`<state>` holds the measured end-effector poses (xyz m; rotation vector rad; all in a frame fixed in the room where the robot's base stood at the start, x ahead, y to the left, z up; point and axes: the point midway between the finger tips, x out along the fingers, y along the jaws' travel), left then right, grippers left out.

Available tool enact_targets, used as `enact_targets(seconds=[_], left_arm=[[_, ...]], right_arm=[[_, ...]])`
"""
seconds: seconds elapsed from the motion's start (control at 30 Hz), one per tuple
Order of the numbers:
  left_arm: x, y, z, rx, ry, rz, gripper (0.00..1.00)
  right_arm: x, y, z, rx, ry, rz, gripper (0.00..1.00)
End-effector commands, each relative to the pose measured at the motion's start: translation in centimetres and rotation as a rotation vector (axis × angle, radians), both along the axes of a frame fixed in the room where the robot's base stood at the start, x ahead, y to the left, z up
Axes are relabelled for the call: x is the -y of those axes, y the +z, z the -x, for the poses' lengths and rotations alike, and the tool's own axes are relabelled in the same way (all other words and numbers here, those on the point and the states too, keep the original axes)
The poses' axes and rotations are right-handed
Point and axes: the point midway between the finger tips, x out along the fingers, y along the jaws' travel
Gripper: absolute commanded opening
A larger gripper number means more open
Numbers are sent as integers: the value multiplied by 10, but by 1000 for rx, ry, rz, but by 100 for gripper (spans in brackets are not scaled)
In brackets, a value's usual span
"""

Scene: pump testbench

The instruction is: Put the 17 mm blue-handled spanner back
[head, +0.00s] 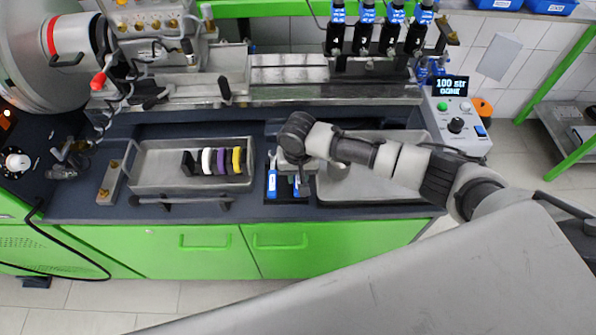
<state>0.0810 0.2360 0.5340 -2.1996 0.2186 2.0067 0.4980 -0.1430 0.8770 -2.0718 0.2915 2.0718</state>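A dark spanner holder (286,199) lies on the bench between two metal trays. One blue-handled spanner (271,186) stands out at its left side, with a pale label on the handle. A second blue handle (297,181) shows partly under my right gripper (297,173), at the holder's right side. I cannot read sizes on either handle. My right gripper points down over the holder, and its wrist hides much of the area. Whether its fingers are open or shut on the second handle is too small to tell. My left gripper is not in view.
The left tray (160,183) holds black, white, purple and yellow rings. The right tray (385,190) lies under my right arm. A control box (456,125) with a display stands at the right end. Several blue-topped devices (364,35) stand at the back above the metal rail (290,95).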

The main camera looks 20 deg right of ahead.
Motion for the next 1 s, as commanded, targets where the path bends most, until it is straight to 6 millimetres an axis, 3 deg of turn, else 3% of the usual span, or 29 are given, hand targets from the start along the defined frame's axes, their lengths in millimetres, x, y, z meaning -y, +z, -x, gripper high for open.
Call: enact_targets(seconds=[0.03,0.17,0.53,0.67,1.0], left_arm=[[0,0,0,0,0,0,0],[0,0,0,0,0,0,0],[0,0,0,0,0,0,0],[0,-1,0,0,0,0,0],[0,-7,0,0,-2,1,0]], right_arm=[[0,0,0,0,0,0,32],[0,0,0,0,0,0,50],[1,9,-1,4,1,2,50],[0,29,-1,4,0,-2,50],[0,102,-1,4,1,-1,50]])
